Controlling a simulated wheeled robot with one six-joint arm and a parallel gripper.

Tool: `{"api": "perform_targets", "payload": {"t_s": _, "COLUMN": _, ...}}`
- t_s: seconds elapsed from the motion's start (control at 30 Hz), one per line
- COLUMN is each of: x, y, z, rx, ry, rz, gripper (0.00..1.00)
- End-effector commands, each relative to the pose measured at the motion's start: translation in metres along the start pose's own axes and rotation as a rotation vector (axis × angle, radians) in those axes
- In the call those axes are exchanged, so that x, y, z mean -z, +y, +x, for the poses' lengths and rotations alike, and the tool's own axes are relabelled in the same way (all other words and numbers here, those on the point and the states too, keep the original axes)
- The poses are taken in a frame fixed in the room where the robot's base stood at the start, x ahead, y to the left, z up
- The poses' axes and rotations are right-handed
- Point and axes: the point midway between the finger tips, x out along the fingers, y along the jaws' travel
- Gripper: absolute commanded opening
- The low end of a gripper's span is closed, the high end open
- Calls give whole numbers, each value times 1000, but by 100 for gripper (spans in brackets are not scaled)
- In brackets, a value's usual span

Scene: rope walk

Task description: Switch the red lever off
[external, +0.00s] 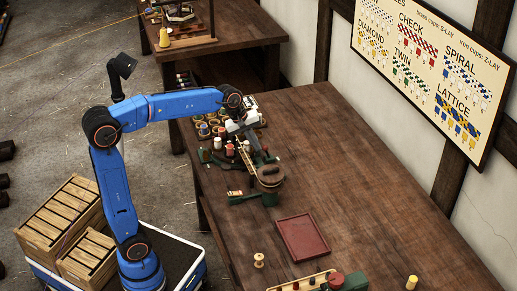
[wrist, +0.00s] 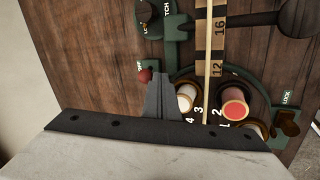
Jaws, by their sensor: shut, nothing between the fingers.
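A small red knob (wrist: 145,75), which looks like the end of the red lever, shows in the wrist view beside a short label on the green metal frame (wrist: 181,55). The lever's arm is hidden, so I cannot tell its full position. My gripper (wrist: 161,78) is shut and empty, its fingertips just right of the red knob in the picture. I cannot tell whether they touch it. In the external view my gripper (external: 259,153) points down at the green device on the bench, and the red knob cannot be made out there.
A red-topped bobbin (wrist: 235,108) and a pale one (wrist: 187,97) stand close to my fingers. A wooden ruler (wrist: 216,40) crosses the device. A wooden drum (external: 270,177) stands near my gripper. A red tray (external: 302,237) lies further along; the bench's right side is clear.

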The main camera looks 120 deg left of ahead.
Motion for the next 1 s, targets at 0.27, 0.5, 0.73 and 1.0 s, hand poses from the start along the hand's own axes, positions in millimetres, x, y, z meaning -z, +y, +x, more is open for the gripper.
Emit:
{"api": "perform_targets", "payload": {"t_s": 0.27, "x": 1, "y": 4, "z": 0, "rx": 42, "ry": -10, "rz": -2, "gripper": 0}}
{"api": "perform_targets", "payload": {"t_s": 0.5, "x": 3, "y": 10, "z": -1, "rx": 95, "ry": -23, "rz": -6, "gripper": 0}}
{"api": "perform_targets", "payload": {"t_s": 0.73, "x": 6, "y": 23, "z": 0, "rx": 210, "ry": -51, "rz": -14, "gripper": 0}}
{"api": "perform_targets", "payload": {"t_s": 1.0, "x": 9, "y": 37, "z": 0, "rx": 327, "ry": -79, "rz": -24, "gripper": 0}}
